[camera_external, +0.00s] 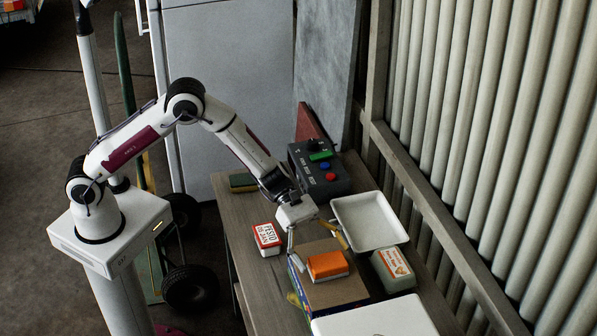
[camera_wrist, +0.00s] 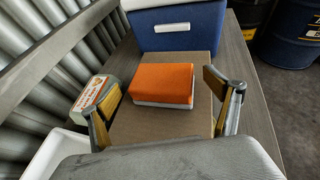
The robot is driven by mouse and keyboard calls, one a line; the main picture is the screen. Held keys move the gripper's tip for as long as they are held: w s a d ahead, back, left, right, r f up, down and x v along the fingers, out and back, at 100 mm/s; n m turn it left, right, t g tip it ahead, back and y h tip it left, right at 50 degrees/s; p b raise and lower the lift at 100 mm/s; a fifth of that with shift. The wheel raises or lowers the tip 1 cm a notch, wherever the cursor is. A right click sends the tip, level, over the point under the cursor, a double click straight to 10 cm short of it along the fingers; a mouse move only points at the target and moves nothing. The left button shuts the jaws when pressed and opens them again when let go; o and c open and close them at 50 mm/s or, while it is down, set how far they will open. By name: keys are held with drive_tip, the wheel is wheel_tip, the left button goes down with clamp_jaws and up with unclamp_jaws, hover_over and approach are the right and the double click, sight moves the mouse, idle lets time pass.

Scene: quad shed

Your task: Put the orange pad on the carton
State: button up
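The orange pad (camera_external: 328,265) has a white underside and lies flat on a brown, cardboard-coloured box (camera_external: 343,291), which looks like the carton. In the wrist view the pad (camera_wrist: 162,82) rests on the flat brown top (camera_wrist: 150,122), with bare brown surface around it.
A red-and-white tin (camera_external: 267,239) stands left. A white-lidded blue cooler (camera_wrist: 178,27) borders the box. A control box (camera_external: 319,171) stands at the back. Bare tabletop (camera_external: 237,208) shows at left.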

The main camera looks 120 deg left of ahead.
drive_tip(key=shift+r, duration=0.2)
drive_tip(key=shift+s+a, duration=0.15)
drive_tip(key=shift+s, duration=0.1)
drive_tip(key=v, duration=1.1)
drive_tip(key=shift+r, duration=0.25)
drive_tip(key=shift+s+a, duration=0.1)
drive_tip(key=shift+s, duration=0.05)
